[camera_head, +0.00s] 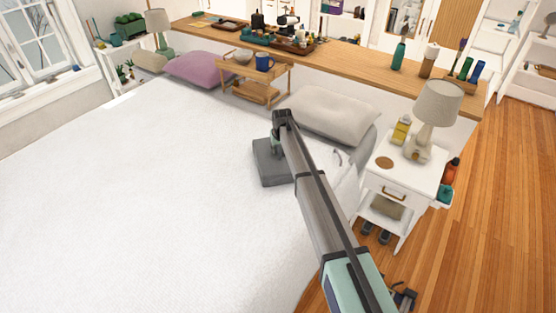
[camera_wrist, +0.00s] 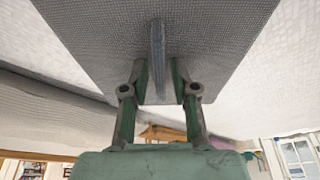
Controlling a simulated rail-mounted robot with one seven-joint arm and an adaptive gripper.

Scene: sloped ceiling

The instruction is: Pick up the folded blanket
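The folded blanket (camera_head: 268,174) is a grey, squarish bundle lying on the white bed, left of my arm in the head view. In the wrist view the grey woven blanket (camera_wrist: 100,40) fills the top middle, with a narrow raised ridge (camera_wrist: 158,45) down its centre. My gripper (camera_wrist: 158,78) is open, its two fingers on either side of the ridge with small gaps showing. Whether the fingertips touch the blanket cannot be told. In the head view my gripper (camera_head: 278,150) is at the blanket's upper right, and my arm hides part of that side.
The white bed (camera_head: 130,200) is broad and clear to the left. A beige pillow (camera_head: 325,113), a purple pillow (camera_head: 205,68) and a small wooden tray table (camera_head: 255,89) lie beyond the blanket. A white nightstand (camera_head: 405,180) with a lamp (camera_head: 437,105) stands right of my arm.

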